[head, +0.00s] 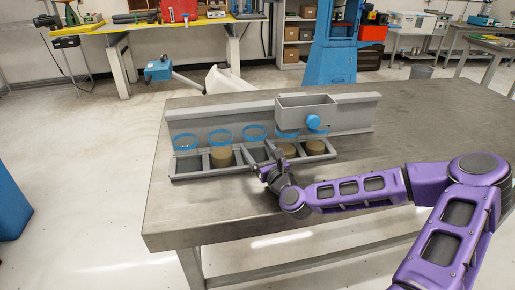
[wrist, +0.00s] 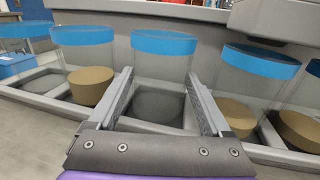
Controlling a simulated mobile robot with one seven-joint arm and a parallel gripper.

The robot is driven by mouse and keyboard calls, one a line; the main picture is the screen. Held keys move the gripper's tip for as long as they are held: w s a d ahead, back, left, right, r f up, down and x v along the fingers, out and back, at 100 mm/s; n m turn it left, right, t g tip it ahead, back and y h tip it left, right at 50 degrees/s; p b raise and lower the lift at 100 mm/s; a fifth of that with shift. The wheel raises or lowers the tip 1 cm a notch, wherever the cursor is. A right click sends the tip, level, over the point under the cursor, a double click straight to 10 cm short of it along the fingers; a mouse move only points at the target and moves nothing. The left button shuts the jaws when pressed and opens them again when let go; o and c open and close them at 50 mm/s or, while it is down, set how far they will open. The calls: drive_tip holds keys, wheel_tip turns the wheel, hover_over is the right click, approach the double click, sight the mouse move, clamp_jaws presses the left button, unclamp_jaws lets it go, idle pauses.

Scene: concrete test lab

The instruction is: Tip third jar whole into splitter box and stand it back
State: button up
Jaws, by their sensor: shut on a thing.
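The third jar, clear with a blue rim, stands upright in the middle slot of the grey rack (head: 190,175); its rim shows in the head view (head: 255,132) and its body in the wrist view (wrist: 163,70). No brown fill shows in it; the dark slot floor shows through. My gripper (head: 266,168) is at the rack's front, its fingers (wrist: 161,76) shut on the jar's sides below the rim. The box's inside bottom is hidden.
The first jar (head: 186,142) looks empty. The second (head: 220,142) and the fourth (head: 287,149) and fifth (head: 315,146) hold brown fill, close on both sides of my fingers. The metal table (head: 190,215) is bare in front and left.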

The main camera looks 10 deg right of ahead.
drive_tip(key=shift+f, duration=0.1)
idle(0.5)
drive_tip(key=o, duration=1.4)
drive_tip(key=shift+o, duration=0.2)
drive_tip(key=shift+v, duration=3.5)
